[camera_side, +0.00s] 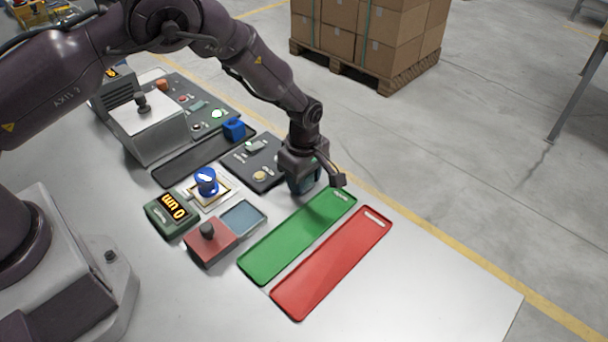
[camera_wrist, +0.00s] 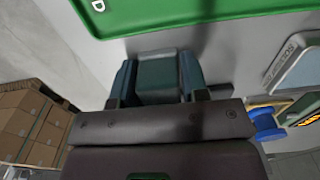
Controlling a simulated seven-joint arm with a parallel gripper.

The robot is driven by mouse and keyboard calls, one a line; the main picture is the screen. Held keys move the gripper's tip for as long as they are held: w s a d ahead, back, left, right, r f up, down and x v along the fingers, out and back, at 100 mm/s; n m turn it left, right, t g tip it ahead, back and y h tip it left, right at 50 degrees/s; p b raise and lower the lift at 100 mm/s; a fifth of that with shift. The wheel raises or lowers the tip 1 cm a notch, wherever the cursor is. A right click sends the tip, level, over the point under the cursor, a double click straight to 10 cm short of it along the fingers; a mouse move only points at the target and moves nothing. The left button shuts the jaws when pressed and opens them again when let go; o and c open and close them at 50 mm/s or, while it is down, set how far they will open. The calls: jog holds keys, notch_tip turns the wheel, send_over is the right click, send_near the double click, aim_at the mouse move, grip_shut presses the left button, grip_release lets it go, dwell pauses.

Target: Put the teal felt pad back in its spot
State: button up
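My gripper (camera_side: 305,180) is low over the bench, just behind the far end of the green tray. In the wrist view, my gripper (camera_wrist: 158,78) has a finger on each side of a teal block, the teal felt pad (camera_wrist: 158,80), and appears closed on it. In the side view only a dark teal part shows beneath the gripper, and the contact with the bench is hidden. A shallow blue-grey recess (camera_side: 243,217) with a pale rim lies empty beside the red box; a similar labelled recess (camera_wrist: 300,68) shows at the wrist view's right.
The green tray (camera_side: 298,237) and red tray (camera_side: 332,262) look empty. A blue knob (camera_side: 207,182), a green display box (camera_side: 172,213), a red box with a black knob (camera_side: 209,243) and a dark panel (camera_side: 252,162) stand close by. The bench's front right is clear.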

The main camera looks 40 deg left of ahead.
jog(key=o, duration=0.4)
jog(key=shift+r, duration=0.15)
notch_tip(320, 180, up, 12)
jog(key=s+a+r+m+t, duration=0.2)
jog(key=s+r+m, duration=0.4)
jog(key=s, duration=0.3)
jog(key=s+a+r+m+t, duration=0.1)
jog(key=s+a+r+m, duration=0.3)
jog(key=s+r, duration=0.5)
jog(key=s+a+r+m+t, duration=0.2)
jog(key=s+a+r+m, duration=0.1)
jog(key=s+r+m, duration=0.5)
jog(key=shift+s+a+t, duration=0.3)
jog(key=shift+s, duration=0.4)
